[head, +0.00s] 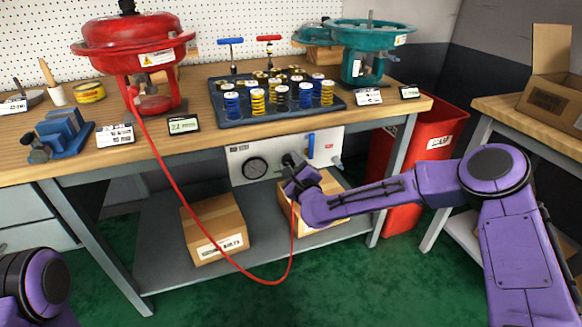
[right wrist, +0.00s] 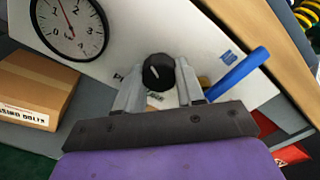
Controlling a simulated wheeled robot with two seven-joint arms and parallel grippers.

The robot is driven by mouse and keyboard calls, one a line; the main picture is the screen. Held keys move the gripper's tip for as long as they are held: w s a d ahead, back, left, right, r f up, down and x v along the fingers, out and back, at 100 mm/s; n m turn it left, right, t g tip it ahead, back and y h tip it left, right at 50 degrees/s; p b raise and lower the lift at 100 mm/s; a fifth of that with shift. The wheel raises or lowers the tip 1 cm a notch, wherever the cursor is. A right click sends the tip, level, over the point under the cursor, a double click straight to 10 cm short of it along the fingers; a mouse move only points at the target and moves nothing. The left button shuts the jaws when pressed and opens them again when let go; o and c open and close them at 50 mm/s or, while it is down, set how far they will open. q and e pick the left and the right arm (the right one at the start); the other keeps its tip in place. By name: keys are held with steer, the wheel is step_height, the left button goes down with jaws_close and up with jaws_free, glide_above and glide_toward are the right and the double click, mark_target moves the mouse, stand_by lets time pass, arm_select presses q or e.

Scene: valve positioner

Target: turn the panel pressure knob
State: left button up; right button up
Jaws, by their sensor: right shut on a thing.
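The panel pressure knob (right wrist: 158,73) is a black round knob with a white mark on the white panel, seen in the right wrist view. My right gripper (right wrist: 158,88) has its two grey fingers on either side of the knob and is shut on it. In the head view the right gripper (head: 292,168) is at the panel (head: 238,153) under the bench, and it hides most of the knob. The round gauge (head: 254,168) is left of the gripper; its red needle (right wrist: 67,18) shows in the right wrist view. My left gripper is not in view.
A blue lever (head: 311,145) is on the panel just right of my gripper. A red hose (head: 200,215) runs from the red actuator (head: 135,45) and hangs in front of the shelf, up to near the gripper. Cardboard boxes (head: 214,225) sit on the lower shelf.

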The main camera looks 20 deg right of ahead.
steer(key=shift+w+d, duration=0.1)
steer(key=shift+d, duration=0.1)
steer(key=o, duration=1)
steer(key=shift+o, duration=0.2)
steer(key=shift+a, duration=0.15)
steer(key=s, duration=1)
steer(key=shift+s+d, duration=0.25)
steer(key=shift+s, duration=0.05)
